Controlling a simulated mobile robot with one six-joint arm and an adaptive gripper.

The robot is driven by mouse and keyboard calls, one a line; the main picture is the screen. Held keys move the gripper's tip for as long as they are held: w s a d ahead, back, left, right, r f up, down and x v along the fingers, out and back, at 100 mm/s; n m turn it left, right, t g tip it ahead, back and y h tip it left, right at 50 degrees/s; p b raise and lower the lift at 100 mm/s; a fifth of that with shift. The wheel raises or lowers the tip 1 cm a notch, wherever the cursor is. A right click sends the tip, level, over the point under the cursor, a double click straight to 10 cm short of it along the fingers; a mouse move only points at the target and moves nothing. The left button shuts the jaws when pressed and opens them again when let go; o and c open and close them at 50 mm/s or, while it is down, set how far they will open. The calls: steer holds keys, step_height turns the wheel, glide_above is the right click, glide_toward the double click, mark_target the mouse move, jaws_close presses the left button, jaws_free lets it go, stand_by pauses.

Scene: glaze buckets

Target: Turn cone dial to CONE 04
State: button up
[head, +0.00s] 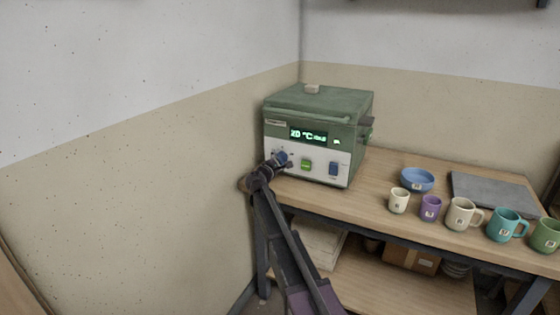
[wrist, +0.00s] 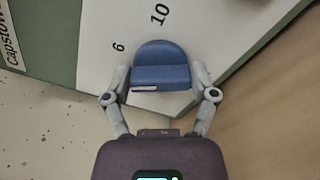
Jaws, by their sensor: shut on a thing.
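The green kiln (head: 315,140) stands on the wooden bench in the corner, its lid down. Its lit display reads about 20 °C, with smaller text too small to read surely. The blue cone dial (head: 280,157) is at the left of the white front panel. In the wrist view the dial (wrist: 160,66) sits between my fingers, with the printed marks 6 and 10 beside it. My gripper (head: 273,165) is at the dial. In the wrist view my gripper (wrist: 161,82) is shut on the dial, one finger on each side. The dial's pointer setting cannot be told.
A green button (head: 306,165) and a blue switch (head: 333,169) are right of the dial on the panel. A blue bowl (head: 417,179), several mugs and a grey slab (head: 495,193) stand on the bench (head: 370,205) to the right. The wall is close on the left.

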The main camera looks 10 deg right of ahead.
steer(key=n, duration=0.6)
steer(key=shift+d+r, duration=0.1)
stand_by(0.5)
steer(key=o, duration=1)
steer(key=v, duration=1.2)
